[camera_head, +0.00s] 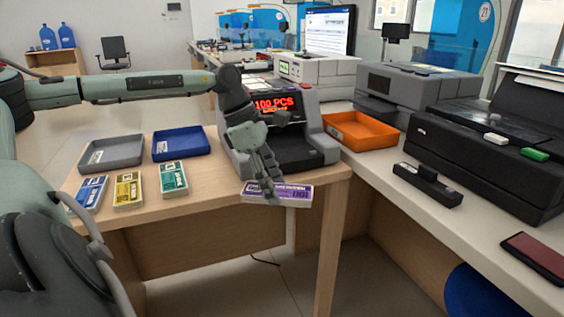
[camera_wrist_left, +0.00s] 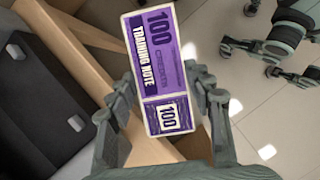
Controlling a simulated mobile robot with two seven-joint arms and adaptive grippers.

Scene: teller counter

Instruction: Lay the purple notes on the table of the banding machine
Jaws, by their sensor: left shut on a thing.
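The purple notes (camera_head: 293,192) are a banded-looking flat bundle marked 100. My left gripper (camera_head: 267,190) is shut on them, and they lie across its fingers in the left wrist view (camera_wrist_left: 158,65). The bundle is at the front right edge of the wooden table (camera_head: 215,205), in front of a grey machine (camera_head: 322,150) whose red display reads 100 PCS. In the wrist view, floor and table frame show below the bundle; its height is unclear. I cannot tell for sure which machine is the banding machine. My right gripper is not in view.
Blue (camera_head: 90,193), yellow (camera_head: 127,190) and green (camera_head: 173,179) note bundles lie at the table's left, before a grey tray (camera_head: 112,153) and a blue tray (camera_head: 180,143). An orange tray (camera_head: 361,131) and a black machine (camera_head: 480,165) stand on the right counter.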

